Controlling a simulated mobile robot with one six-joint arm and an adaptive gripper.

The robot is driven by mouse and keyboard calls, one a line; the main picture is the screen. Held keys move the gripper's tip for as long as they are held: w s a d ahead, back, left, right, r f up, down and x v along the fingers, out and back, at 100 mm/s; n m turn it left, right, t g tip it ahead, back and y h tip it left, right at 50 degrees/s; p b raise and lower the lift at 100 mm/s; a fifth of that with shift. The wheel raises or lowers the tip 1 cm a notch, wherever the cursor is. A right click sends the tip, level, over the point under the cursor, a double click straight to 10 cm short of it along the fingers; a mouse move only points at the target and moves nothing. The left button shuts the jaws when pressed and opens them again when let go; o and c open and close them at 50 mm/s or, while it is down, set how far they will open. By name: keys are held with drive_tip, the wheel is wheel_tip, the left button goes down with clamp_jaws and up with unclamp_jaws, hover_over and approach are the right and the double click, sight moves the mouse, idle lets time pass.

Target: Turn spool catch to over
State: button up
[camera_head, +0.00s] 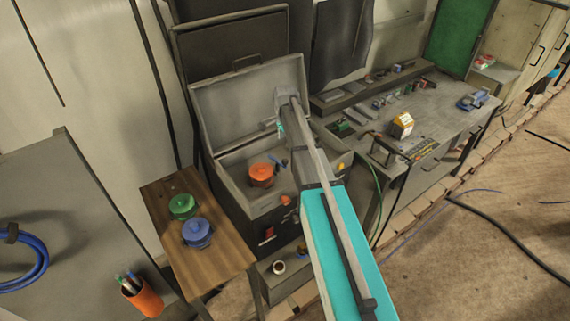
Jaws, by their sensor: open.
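My gripper (280,130) is small in the view, at the far end of my grey and teal arm. It is open and hangs inside the open grey box, in front of the raised lid (235,100). An orange round spool-like thing (261,174) sits in the box (233,158), below and left of my gripper, with a gap between them. A small dark blue piece (284,162) lies just right of it. I cannot tell which part is the spool catch or how it is turned. My arm hides part of the box's right side.
A wooden side table (215,252) holds a green lidded pot (182,206) and a blue one (198,233). An orange pen cup (143,297) is at lower left. A cluttered grey workbench (440,107) stands right. Cables (500,232) lie on the floor.

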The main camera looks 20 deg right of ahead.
sight(285, 159)
drive_tip(key=shift+f+b, duration=4.9)
drive_tip(key=shift+f, duration=0.3)
clamp_jaws()
